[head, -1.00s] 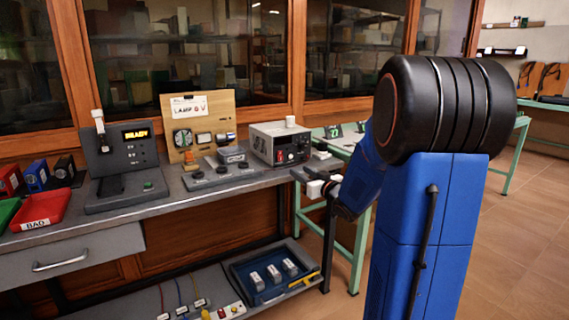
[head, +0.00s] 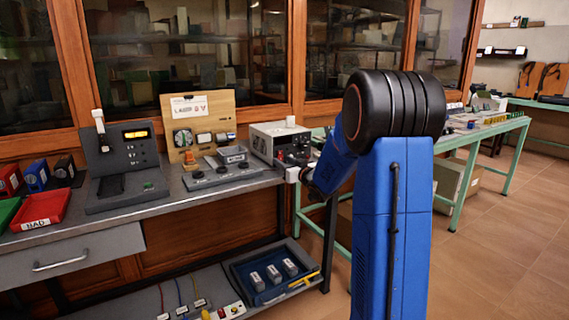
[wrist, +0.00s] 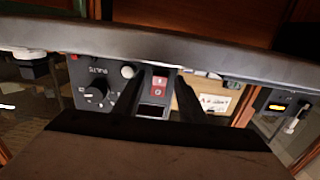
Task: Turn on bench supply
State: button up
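The bench supply (head: 272,132) is a grey box with a dark front, at the right end of the workbench. In the wrist view its front panel (wrist: 75,72) appears upside down, with a black knob (wrist: 97,88) and a red rocker switch (wrist: 158,82). I cannot tell the switch's position. My gripper (head: 294,174) is at the bench's right end, in front of the supply and apparently just below its front. In the wrist view a dark finger-like shape lies beside the switch. No held object shows.
A blue tray (head: 247,291) sits on the lower shelf. A green-framed table stands behind my arm.

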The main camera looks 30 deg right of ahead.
grip_shut()
jog(key=shift+f, duration=0.15)
jog(key=shift+w+f+t, duration=0.1)
jog(key=shift+f+t, duration=0.05)
jog(key=shift+t, duration=0.45)
grip_release()
